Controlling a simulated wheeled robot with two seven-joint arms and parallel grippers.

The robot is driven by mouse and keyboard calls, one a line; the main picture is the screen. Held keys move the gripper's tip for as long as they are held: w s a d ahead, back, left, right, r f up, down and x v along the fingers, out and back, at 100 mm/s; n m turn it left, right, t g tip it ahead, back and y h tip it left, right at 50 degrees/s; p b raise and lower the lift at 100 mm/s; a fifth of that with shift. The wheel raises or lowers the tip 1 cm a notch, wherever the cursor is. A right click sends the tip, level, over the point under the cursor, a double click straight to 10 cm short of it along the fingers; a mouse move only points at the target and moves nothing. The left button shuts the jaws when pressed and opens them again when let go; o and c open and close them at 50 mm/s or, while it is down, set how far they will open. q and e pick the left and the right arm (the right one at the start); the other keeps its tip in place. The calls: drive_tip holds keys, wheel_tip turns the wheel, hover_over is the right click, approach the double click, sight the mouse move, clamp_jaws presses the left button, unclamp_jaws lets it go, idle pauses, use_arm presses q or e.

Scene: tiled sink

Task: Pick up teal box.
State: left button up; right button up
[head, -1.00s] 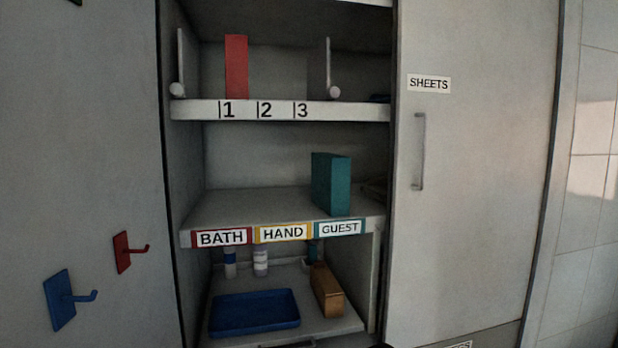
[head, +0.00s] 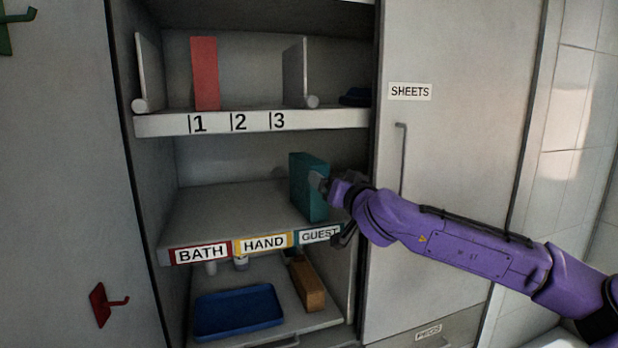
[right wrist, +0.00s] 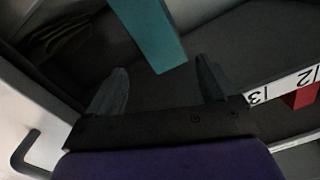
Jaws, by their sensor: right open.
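The teal box (head: 306,188) stands upright on the middle shelf, above the GUEST label. In the right wrist view the teal box (right wrist: 150,32) is ahead of the open fingers, with its near end close to the gap between them. My right gripper (head: 322,184) reaches in from the right and overlaps the box's right side in the head view. In the right wrist view my right gripper (right wrist: 162,88) has its two fingers spread with nothing between them. Whether a finger touches the box is not clear. My left gripper is not in view.
The upper shelf (head: 160,124) holds a red box (head: 205,74) between white dividers. Below are a blue tray (head: 238,312) and a brown box (head: 307,283). The closed SHEETS door (head: 455,100) bounds the right. The middle shelf's left part is clear.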

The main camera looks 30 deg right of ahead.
sight(307, 184)
drive_tip(key=w+d+n+p, duration=0.1)
drive_tip(key=w+n+p, duration=0.2)
drive_tip(key=w, duration=0.8)
drive_tip(key=shift+d+r+n, duration=0.25)
drive_tip(key=shift+d+n, duration=0.05)
drive_tip(key=shift+n, duration=0.1)
drive_tip(key=c, duration=0.8)
drive_tip(key=shift+r, duration=0.1)
clamp_jaws()
